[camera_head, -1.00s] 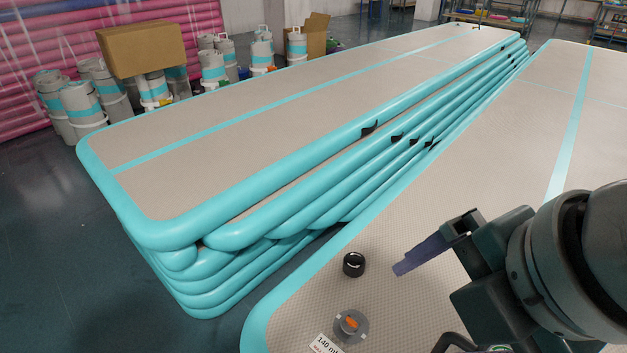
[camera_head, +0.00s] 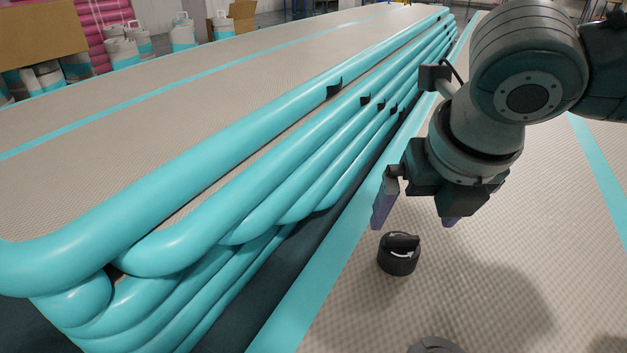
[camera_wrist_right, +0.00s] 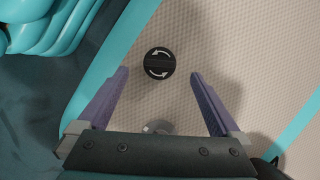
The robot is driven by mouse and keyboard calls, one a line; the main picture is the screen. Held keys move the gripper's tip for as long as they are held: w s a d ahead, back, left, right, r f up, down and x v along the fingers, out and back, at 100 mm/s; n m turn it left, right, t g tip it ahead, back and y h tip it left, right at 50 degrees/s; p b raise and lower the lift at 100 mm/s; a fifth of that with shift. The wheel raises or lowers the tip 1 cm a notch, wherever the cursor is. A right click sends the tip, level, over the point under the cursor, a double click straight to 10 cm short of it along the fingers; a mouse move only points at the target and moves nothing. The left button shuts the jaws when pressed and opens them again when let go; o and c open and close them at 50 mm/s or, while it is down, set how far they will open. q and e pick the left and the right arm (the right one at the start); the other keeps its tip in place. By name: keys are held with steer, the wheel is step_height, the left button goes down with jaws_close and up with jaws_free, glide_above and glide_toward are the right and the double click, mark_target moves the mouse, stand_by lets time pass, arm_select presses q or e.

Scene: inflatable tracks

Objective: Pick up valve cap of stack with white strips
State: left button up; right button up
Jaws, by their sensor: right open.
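The black valve cap (camera_head: 398,256), round with a raised grip bar and white arrows, sits on the beige top of the track at the right, near its turquoise edge. It also shows in the right wrist view (camera_wrist_right: 159,63), ahead of and between the fingertips. My right gripper (camera_head: 414,222) is open and empty above and just behind the cap, its purple fingers pointing down. In the right wrist view the gripper (camera_wrist_right: 159,74) has its fingers spread wide on both sides, apart from the cap. My left gripper is not in view.
A grey valve (camera_head: 436,345) is partly visible at the bottom edge, nearer than the cap. A stack of turquoise-edged inflatable tracks (camera_head: 150,255) stands to the left, across a narrow dark gap. Grey canisters and a cardboard box (camera_head: 40,35) are at the far left.

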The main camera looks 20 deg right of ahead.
mark_target(403, 238)
steer(key=shift+s+b+x, duration=0.25)
steer(key=shift+b+x, duration=0.1)
steer(key=shift+x, duration=0.8)
steer(key=b+x, duration=0.3)
steer(key=x, duration=0.2)
steer(key=shift+f, duration=0.2)
steer(key=shift+w, duration=0.1)
steer(key=c, duration=1.3)
steer(key=shift+r, duration=0.15)
